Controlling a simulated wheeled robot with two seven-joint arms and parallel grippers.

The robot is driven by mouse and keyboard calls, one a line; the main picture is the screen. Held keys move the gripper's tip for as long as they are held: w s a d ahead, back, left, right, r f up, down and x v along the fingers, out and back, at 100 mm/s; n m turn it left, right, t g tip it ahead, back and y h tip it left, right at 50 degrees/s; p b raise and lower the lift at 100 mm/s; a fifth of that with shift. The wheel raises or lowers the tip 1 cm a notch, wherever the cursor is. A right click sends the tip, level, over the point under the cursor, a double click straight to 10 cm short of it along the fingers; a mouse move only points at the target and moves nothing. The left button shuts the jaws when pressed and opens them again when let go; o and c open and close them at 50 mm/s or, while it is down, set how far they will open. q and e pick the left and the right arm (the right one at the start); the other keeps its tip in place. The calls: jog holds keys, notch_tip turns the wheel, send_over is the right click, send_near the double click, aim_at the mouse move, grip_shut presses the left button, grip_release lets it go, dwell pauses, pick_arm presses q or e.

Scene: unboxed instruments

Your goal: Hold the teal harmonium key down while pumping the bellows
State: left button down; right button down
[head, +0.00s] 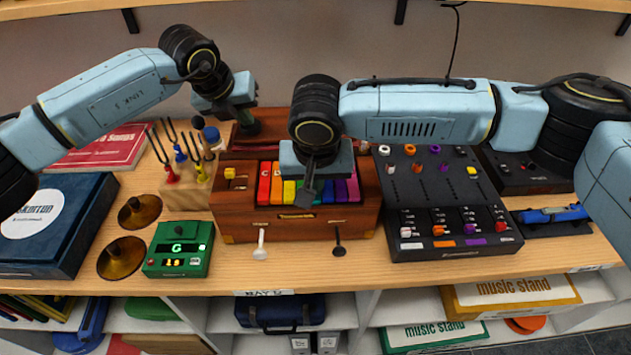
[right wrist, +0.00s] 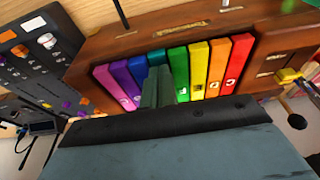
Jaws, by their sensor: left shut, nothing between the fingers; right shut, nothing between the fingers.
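The wooden harmonium (head: 240,209) stands mid-table with a row of rainbow keys. My right gripper (head: 306,202) is shut and empty, its fingertips down over the middle of the keys. In the right wrist view the right gripper (right wrist: 157,88) covers most of the teal key (right wrist: 157,57), between blue and green; I cannot tell whether the key is pressed. The bellows (head: 237,143) show in part at the harmonium's back, partly behind my arms. My left gripper (head: 249,127) is shut and empty at their upper edge; contact is unclear.
A mixer (head: 430,215) stands close to the harmonium's right. A green tuner (head: 180,249), cymbals (head: 122,257), a tuning-fork block (head: 187,195) and a blue box (head: 75,215) stand left. Two stop knobs (head: 261,240) project at the front.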

pick_arm(q)
jog(key=shift+f, duration=1.35)
jog(key=shift+r, duration=1.45)
jog(key=shift+f, duration=1.5)
jog(key=shift+r, duration=1.5)
jog(key=shift+f, duration=1.5)
pick_arm(e)
jog(key=shift+w+v, duration=0.2)
jog(key=shift+v, duration=0.6)
jog(key=shift+w+v, duration=0.2)
jog(key=shift+v, duration=0.6)
jog(key=shift+w+v, duration=0.2)
jog(key=shift+v, duration=0.65)
jog(key=shift+r, duration=0.1)
